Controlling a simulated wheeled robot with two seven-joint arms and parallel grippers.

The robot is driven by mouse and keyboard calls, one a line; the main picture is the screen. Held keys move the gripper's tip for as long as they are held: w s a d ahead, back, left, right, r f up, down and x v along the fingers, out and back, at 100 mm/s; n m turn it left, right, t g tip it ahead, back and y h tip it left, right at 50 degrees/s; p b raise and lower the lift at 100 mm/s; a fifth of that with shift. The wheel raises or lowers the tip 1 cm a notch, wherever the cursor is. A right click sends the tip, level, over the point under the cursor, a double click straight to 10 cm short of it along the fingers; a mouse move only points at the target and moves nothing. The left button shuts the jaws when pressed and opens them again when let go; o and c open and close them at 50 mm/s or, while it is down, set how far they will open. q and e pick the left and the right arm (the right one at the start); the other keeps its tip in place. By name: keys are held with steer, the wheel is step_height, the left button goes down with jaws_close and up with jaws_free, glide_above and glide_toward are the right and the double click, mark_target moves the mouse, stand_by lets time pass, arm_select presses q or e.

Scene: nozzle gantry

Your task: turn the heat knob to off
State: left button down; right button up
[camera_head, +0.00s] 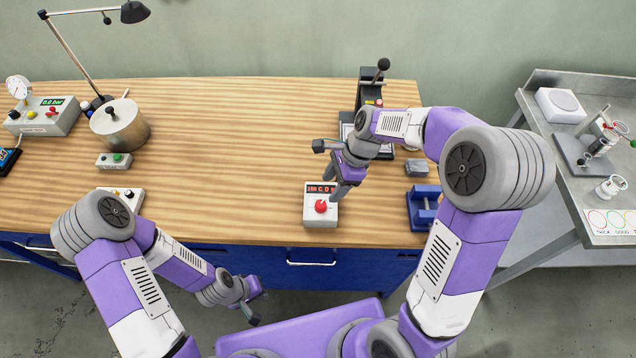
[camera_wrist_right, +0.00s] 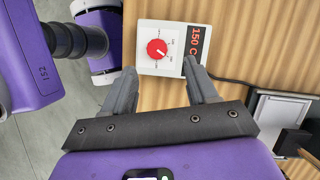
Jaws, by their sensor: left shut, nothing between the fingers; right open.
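The heat knob (camera_head: 321,206) is a round red knob on a small white control box (camera_head: 313,220) near the front edge of the wooden bench. The box has a display with red characters; in the right wrist view it reads "150 C" (camera_wrist_right: 194,45). The knob also shows there (camera_wrist_right: 157,49), with its white pointer line slanting toward the printed scale. My right gripper (camera_head: 338,198) is open just above the box, its fingertips (camera_wrist_right: 160,75) apart and short of the knob. My left gripper (camera_head: 254,308) is shut and empty, low in front of the bench.
A black press (camera_head: 372,95) stands behind the right gripper. A blue fixture (camera_head: 422,207) and a grey block (camera_head: 416,167) lie to the right. A metal pot (camera_head: 120,126), a lamp and small control boxes stand at the left. The bench middle is clear.

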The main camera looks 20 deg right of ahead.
mark_target(321, 204)
steer(key=x, duration=0.2)
steer(key=b+x, duration=0.1)
steer(key=x, duration=0.4)
steer(key=shift+s+a+f+b, duration=0.1)
steer(key=shift+s+b, duration=0.25)
steer(key=c, duration=1)
